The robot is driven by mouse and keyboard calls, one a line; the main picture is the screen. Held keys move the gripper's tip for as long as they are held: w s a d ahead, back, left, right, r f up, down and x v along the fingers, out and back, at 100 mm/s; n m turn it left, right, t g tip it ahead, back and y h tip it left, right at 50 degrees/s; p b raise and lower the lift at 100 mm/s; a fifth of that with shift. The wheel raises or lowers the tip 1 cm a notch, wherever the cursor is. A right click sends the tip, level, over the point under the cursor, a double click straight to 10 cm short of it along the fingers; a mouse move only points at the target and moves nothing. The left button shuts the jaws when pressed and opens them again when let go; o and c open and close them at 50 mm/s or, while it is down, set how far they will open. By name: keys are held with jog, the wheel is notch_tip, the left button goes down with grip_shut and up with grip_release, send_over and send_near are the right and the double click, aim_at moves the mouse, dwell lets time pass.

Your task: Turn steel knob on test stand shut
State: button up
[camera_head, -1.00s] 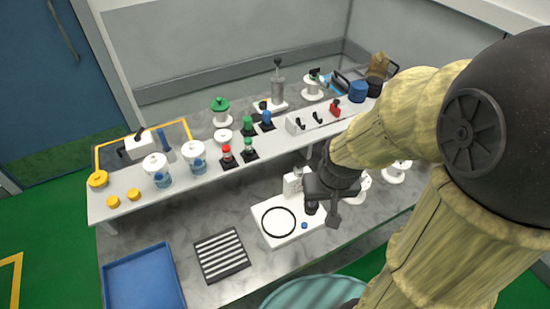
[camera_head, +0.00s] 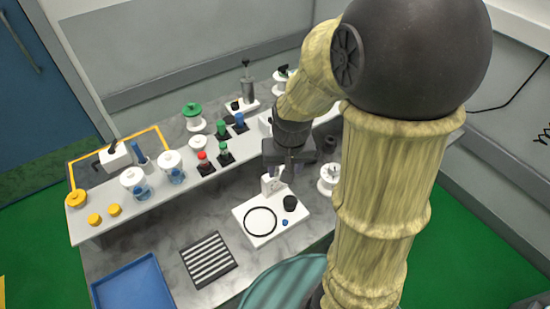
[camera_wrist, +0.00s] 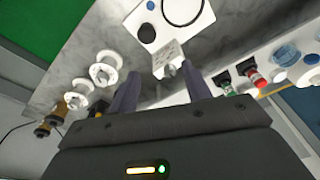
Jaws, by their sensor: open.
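My gripper (camera_head: 283,168) points down over the bench, just above a white upright block (camera_head: 270,185) at the back edge of a flat white plate (camera_head: 252,236). In the wrist view my gripper (camera_wrist: 160,80) has its two dark fingers spread apart, with nothing held. The white block (camera_wrist: 167,56) shows ahead between the fingertips, with a small pale, perhaps metal, part at its near end. I cannot tell for sure whether this part is the steel knob. White round fittings (camera_head: 329,178) stand to the right of the plate.
A striped black mat (camera_head: 208,260) and a blue tray (camera_head: 135,285) lie at the front left. Bare marble bench (camera_head: 160,245) shows between them.

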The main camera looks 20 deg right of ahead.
jog(key=w+r+m+g+p, duration=0.1)
jog(key=w+r+m+p, duration=0.1)
jog(key=w+r+p, duration=0.4)
jog(key=w+p, duration=0.1)
jog(key=w, duration=0.2)
jog(key=shift+r+m+g, duration=0.3)
jog(key=shift+m+g, duration=0.1)
jog(key=shift+w, duration=0.1)
notch_tip(320, 180, down, 17)
jog(key=p, duration=0.4)
jog(key=shift+f, duration=0.2)
jog(key=c, duration=1)
